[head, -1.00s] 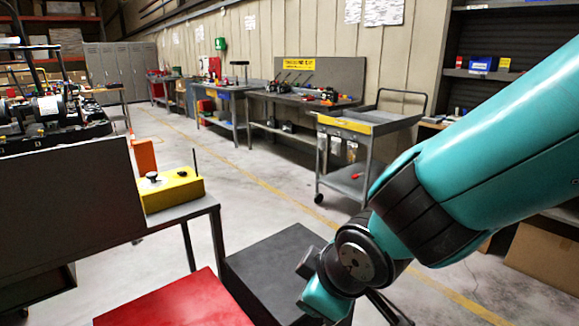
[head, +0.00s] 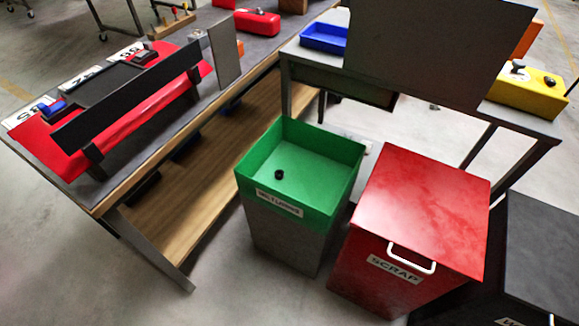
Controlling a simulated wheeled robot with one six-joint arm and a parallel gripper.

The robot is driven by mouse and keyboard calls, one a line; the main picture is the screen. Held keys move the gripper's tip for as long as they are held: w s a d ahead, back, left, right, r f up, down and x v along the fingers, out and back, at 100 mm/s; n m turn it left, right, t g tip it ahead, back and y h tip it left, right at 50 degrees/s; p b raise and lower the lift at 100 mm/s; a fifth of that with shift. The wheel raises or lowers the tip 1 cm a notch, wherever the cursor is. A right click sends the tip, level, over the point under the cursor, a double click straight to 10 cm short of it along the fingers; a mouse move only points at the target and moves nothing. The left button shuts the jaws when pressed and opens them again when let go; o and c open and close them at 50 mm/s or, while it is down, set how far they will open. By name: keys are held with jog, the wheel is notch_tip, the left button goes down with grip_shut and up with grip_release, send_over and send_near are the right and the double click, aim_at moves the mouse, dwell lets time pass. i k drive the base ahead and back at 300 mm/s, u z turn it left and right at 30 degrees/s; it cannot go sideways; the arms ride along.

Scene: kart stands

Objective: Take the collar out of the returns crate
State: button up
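The returns crate (head: 262,208) is an open green bin on a grey base, with a label on its front wall. It stands on the floor between the long bench and the red scrap bin. The collar (head: 279,174) is a small dark ring lying on the green floor inside the crate, left of the middle. Nothing covers it in this view. My gripper is outside the head view now, so I cannot see whether it is open or shut.
The closed red scrap bin (head: 421,206) with a white handle stands right of the crate. A black bin (head: 540,250) is beyond it at the right edge. The long bench (head: 97,200) with a lower wooden shelf is at left. A grey table (head: 520,116) stands behind the bins.

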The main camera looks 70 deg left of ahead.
aim_at(277, 172)
jog(key=u, duration=2.1)
jog(key=k, duration=0.4)
jog(key=z, duration=0.4)
jog(key=i, duration=1.1)
jog(key=u, duration=0.7)
